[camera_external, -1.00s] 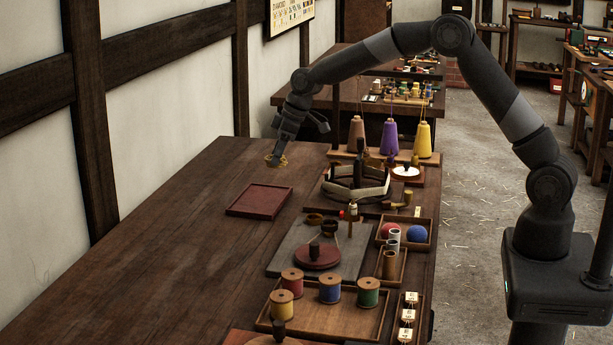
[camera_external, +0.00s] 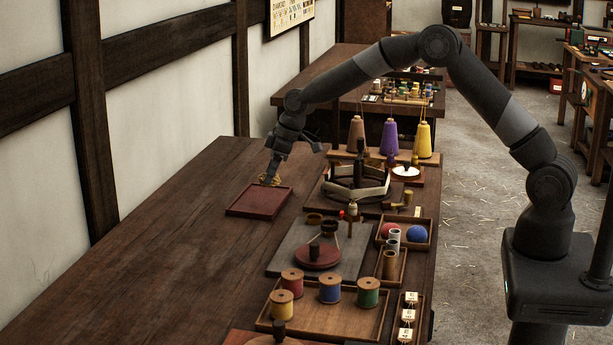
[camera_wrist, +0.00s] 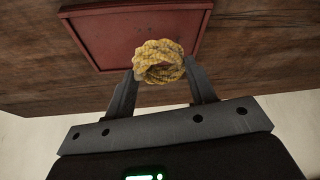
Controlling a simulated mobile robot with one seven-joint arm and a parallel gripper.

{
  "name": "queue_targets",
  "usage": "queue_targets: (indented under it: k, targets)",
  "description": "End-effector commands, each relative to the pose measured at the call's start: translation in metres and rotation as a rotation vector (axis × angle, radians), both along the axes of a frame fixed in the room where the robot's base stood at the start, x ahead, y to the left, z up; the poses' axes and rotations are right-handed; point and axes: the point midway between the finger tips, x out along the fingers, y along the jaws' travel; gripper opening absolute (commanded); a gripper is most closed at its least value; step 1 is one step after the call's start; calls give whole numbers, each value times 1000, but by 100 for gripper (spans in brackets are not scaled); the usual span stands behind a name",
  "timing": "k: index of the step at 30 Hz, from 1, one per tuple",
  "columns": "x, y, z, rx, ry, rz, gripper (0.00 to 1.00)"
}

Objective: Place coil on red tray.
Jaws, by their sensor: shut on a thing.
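The coil is a small ring of yellow rope (camera_wrist: 158,62). In the wrist view it sits between the two fingertips of my gripper (camera_wrist: 161,80), which is shut on it. In the external view the coil (camera_external: 267,179) hangs under my gripper (camera_external: 270,174) at the far edge of the red tray. The red tray (camera_external: 258,201) lies flat and empty on the dark wooden table. The red tray also shows in the wrist view (camera_wrist: 105,40), with the coil overlapping its near rim. I cannot tell how high the coil is above it.
To the tray's right stand a winding frame (camera_external: 357,185) and a grey board (camera_external: 300,254) with a dark red disc. Thread cones (camera_external: 390,139) stand behind. The table's left side (camera_external: 150,260) is clear.

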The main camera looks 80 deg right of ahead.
Motion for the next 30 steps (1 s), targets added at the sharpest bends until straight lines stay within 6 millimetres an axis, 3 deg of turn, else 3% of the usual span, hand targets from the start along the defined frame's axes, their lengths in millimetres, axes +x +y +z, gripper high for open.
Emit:
queue_targets:
  k: [7, 14, 30]
  targets:
    - [7, 8, -14, -1, 2, -2, 28]
    - [6, 8, -45, 0, 1, -1, 28]
    - [7, 8, -55, -1, 0, -1, 28]
